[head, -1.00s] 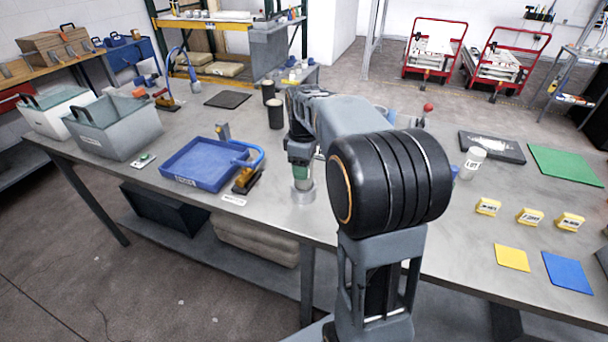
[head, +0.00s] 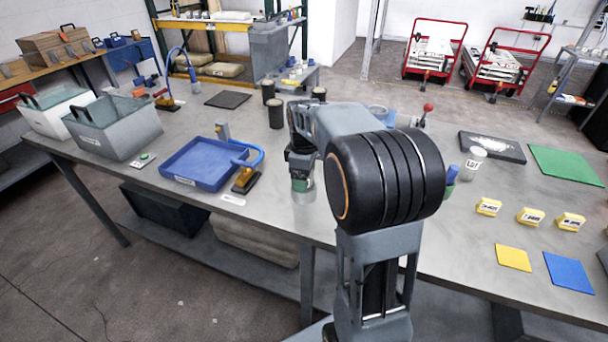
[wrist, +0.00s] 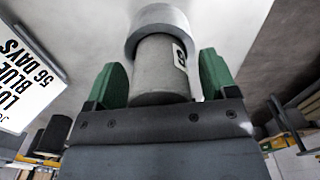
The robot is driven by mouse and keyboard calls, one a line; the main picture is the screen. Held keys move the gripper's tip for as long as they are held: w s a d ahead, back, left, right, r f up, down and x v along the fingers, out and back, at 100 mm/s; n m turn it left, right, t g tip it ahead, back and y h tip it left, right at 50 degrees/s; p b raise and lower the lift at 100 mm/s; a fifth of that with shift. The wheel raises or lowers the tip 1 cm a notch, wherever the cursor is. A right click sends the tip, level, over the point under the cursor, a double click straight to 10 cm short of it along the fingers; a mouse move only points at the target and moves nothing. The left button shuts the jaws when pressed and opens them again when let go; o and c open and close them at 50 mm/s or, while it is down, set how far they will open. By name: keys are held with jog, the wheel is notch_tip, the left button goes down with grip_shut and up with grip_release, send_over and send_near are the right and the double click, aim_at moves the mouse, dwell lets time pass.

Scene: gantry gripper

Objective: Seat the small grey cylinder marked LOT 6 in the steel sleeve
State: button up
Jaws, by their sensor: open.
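The small grey cylinder (wrist: 158,72) stands between my gripper's two green fingers in the wrist view. Part of its white label shows, with what looks like a 6. Its far end meets the wider steel sleeve (wrist: 160,18) and appears to be inside its mouth; how deep, I cannot tell. My gripper (wrist: 163,80) is open, with a finger on each side of the cylinder. In the head view my gripper (head: 302,184) is low over the table near its front edge, hiding the cylinder and most of the sleeve.
A white printed card (wrist: 22,80) lies close by in the wrist view. Black cylinders (head: 275,114) stand behind. A white LOT jar (head: 473,163) and yellow blocks (head: 530,217) are at right.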

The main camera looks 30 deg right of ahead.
notch_tip(320, 180, up, 11)
jog(key=shift+r+p, duration=0.1)
jog(key=shift+p, duration=0.55)
jog(key=shift+r, duration=0.3)
jog(key=shift+s+a+r, duration=0.1)
jog(key=shift+s+a, duration=0.05)
jog(key=s+a+f+m+t, duration=0.1)
jog(key=s+a+f+m, duration=0.3)
jog(key=s, duration=0.4)
jog(key=s+a+f+m+t, duration=0.2)
jog(key=s+a+f+m, duration=0.3)
jog(key=s+f, duration=0.1)
jog(key=shift+s+a+f+m, duration=0.2)
jog(key=shift+s+f+m, duration=0.15)
jog(key=shift+s, duration=0.5)
